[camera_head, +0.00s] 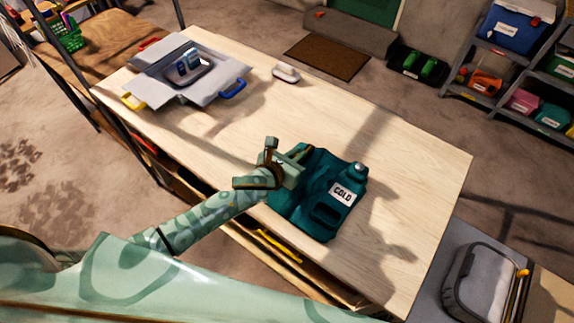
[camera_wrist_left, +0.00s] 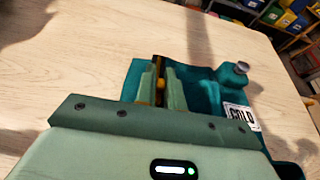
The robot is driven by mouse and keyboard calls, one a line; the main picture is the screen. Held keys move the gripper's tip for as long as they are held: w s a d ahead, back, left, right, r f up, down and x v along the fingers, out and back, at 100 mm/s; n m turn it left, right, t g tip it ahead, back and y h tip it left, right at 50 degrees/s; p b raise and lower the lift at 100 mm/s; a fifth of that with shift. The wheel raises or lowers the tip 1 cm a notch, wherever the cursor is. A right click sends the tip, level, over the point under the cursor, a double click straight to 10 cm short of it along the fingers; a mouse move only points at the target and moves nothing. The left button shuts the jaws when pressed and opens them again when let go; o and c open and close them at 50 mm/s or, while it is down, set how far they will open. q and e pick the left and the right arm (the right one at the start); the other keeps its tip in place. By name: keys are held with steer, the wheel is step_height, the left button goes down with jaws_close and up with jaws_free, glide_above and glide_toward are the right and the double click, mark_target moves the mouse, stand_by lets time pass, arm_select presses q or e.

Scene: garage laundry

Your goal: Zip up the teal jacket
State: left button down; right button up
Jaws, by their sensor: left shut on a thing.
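The teal jacket (camera_head: 290,207) lies on the pale wooden table, and part of it shows in the left wrist view (camera_wrist_left: 203,92). A teal jug labelled COLD (camera_head: 341,194) is at its right side, overlapping it in the head view; the jug also shows in the left wrist view (camera_wrist_left: 233,75). My left gripper (camera_head: 302,152) is at the jacket's upper edge. In the left wrist view its fingers (camera_wrist_left: 161,88) are closed on a small brass-yellow piece, apparently the zip pull. The fingers and gripper body hide most of the zip line. My right gripper is out of view.
The wooden table (camera_head: 420,165) is mostly clear to the right and beyond the jacket. A grey open box or cloth (camera_head: 150,75) with coloured handles lies at its far left. A small white object (camera_head: 286,74) is near the back edge. Shelves stand at the upper right.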

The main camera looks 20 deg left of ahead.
mark_target(310, 147)
arm_select(q)
steer(key=w, duration=0.2)
steer(key=w+d, duration=0.1)
steer(key=w+d+b, duration=0.1)
steer(key=w, duration=0.1)
steer(key=shift+w+f, duration=0.15)
steer(key=shift+w, duration=0.2)
steer(key=shift+w+d, duration=0.15)
steer(key=shift+w, duration=0.15)
steer(key=c, duration=1.5)
jaws_free()
steer(key=p+v, duration=0.4)
steer(key=v, duration=1.1)
steer(key=shift+s+r, duration=0.45)
steer(key=shift+s, duration=0.05)
